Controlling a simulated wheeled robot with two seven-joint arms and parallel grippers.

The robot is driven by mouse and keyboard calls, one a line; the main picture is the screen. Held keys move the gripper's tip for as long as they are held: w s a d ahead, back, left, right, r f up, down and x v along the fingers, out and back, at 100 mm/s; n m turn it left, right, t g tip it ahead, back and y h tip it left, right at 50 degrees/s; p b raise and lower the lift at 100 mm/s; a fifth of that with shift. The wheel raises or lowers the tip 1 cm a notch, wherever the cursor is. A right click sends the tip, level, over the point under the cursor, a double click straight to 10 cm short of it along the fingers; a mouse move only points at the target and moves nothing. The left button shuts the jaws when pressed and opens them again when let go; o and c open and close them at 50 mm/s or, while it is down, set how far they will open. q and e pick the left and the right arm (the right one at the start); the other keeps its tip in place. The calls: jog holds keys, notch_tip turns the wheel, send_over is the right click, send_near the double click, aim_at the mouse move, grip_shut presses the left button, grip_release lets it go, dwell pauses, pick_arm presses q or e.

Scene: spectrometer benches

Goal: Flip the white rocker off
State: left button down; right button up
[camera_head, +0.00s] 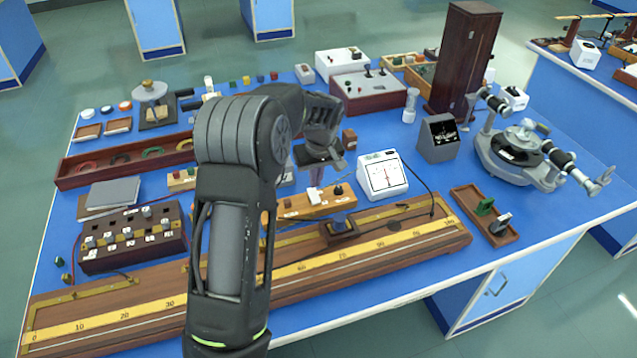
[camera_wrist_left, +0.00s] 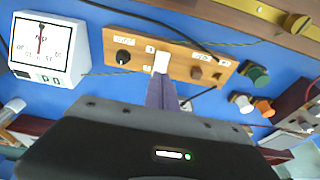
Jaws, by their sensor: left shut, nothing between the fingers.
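The white rocker (camera_wrist_left: 161,62) sits on a wooden switch panel (camera_wrist_left: 180,60) between a black knob (camera_wrist_left: 124,57) and a brown button (camera_wrist_left: 196,72). In the head view the panel (camera_head: 290,212) lies in the middle of the bench, with the rocker (camera_head: 314,196) near its middle and the knob (camera_head: 337,189) to its right. My left gripper (camera_head: 318,183) is shut and empty, pointing down over the panel. In the wrist view its fingertips (camera_wrist_left: 161,80) are right at the rocker's edge; I cannot tell whether they touch. The rocker's tilt is unclear.
A white meter (camera_head: 382,176) stands just right of the panel. A long wooden scale bench (camera_head: 420,232) runs in front, with a small stand (camera_head: 340,232) on it. My left arm hides part of the table. A cable runs beside the panel in the wrist view.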

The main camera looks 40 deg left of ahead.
pick_arm(q)
jog(key=s+d+r+b, duration=0.2)
jog(key=d+r, duration=0.2)
jog(key=r, duration=0.4)
jog(key=shift+s+r, duration=0.25)
jog(key=shift+s, duration=0.1)
